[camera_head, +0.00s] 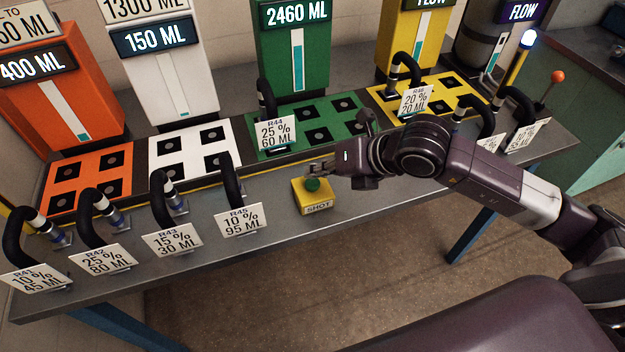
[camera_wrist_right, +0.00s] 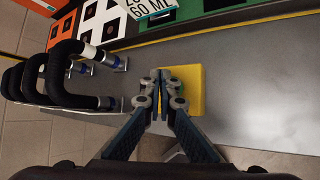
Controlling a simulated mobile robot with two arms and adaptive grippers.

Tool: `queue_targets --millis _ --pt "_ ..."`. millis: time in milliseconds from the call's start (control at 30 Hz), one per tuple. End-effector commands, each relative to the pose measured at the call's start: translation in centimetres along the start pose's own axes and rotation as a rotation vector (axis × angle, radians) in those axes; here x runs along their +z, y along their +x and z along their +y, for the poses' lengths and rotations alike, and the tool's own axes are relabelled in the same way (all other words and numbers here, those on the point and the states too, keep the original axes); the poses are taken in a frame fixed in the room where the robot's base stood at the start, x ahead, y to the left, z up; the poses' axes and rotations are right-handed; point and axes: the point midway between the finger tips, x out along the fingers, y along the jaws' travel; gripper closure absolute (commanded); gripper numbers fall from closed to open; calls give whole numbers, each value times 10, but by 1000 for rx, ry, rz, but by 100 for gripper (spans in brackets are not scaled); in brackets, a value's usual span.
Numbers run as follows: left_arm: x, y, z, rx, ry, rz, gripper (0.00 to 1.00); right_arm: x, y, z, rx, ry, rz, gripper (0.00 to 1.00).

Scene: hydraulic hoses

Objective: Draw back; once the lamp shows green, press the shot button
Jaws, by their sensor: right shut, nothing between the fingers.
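The shot button is a green cap (camera_head: 313,184) on a yellow box (camera_head: 300,204) labelled SHOT, on the bench's front part. It also shows in the wrist view as a yellow box (camera_wrist_right: 195,95), its green cap partly hidden by my fingers. My right gripper (camera_head: 312,170) is shut and empty, its fingertips just above and behind the cap in the head view. I cannot tell whether they touch it. In the wrist view my right gripper (camera_wrist_right: 160,76) overlaps the box's left part. A lamp (camera_head: 529,38) on a yellow-black post glows bluish white. My left gripper is not in view.
Hose R44 (camera_head: 275,132) stands on the green block (camera_head: 350,118). An orange-knobbed lever (camera_head: 557,77) stands at right. Bare bench (camera_head: 375,203) lies right of the button.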

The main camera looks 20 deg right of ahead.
Motion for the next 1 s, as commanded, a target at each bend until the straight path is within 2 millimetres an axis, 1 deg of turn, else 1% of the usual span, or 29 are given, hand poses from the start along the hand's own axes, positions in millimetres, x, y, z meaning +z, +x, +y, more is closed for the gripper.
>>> queue_targets --millis 167,633,1000 --pt "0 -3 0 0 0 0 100 3 -4 3 1 0 -1 100" --pt "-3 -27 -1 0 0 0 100 25 -34 26 2 -1 -1 100" --pt "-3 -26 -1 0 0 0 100 25 -35 26 0 0 0 100"
